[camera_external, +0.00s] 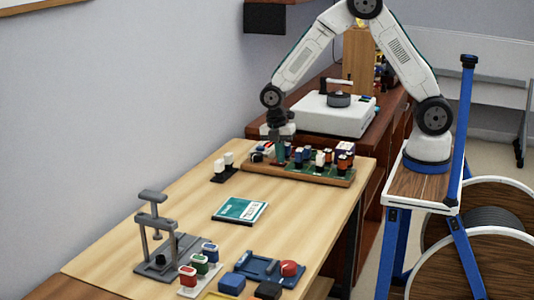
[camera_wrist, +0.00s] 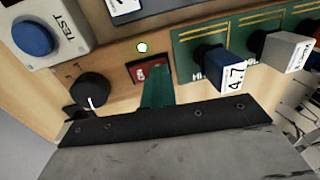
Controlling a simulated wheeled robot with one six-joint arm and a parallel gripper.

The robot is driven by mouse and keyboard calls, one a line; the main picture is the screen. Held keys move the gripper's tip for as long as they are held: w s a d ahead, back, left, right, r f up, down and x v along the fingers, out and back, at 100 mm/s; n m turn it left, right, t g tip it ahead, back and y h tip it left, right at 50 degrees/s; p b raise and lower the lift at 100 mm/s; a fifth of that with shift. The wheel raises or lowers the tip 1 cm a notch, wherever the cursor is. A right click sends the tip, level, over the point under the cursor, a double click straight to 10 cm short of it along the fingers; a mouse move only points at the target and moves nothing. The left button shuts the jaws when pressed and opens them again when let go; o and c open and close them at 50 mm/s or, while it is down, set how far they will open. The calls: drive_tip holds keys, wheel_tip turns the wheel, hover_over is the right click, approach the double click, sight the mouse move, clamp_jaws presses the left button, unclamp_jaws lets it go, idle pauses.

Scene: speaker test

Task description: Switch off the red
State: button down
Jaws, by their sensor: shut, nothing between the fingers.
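A red rocker switch (camera_wrist: 147,71) with white marks is set in the wooden panel (camera_wrist: 118,60) in the wrist view. Its position, on or off, is too small to tell. My gripper (camera_wrist: 157,88) is shut and empty; its green fingertips reach the switch's lower right edge and hide part of it. I cannot tell whether they touch. A small pale lamp (camera_wrist: 142,47) shows above the switch. In the external view my gripper (camera_external: 280,154) points down at the left end of the panel (camera_external: 310,177) on the table; the switch cannot be made out there.
In the wrist view, a black knob (camera_wrist: 90,88) and a blue TEST button (camera_wrist: 33,38) are left of the switch.

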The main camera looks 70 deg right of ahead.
sight(271, 164)
drive_tip(key=shift+f, duration=0.15)
drive_tip(key=shift+w, duration=0.75)
drive_tip(key=shift+r, duration=0.2)
wheel_tip(271, 164, up, 14)
drive_tip(key=w, duration=0.2)
drive_tip(key=shift+f, duration=0.1)
drive_tip(key=shift+s+d, duration=0.2)
drive_tip(key=shift+s, duration=0.55)
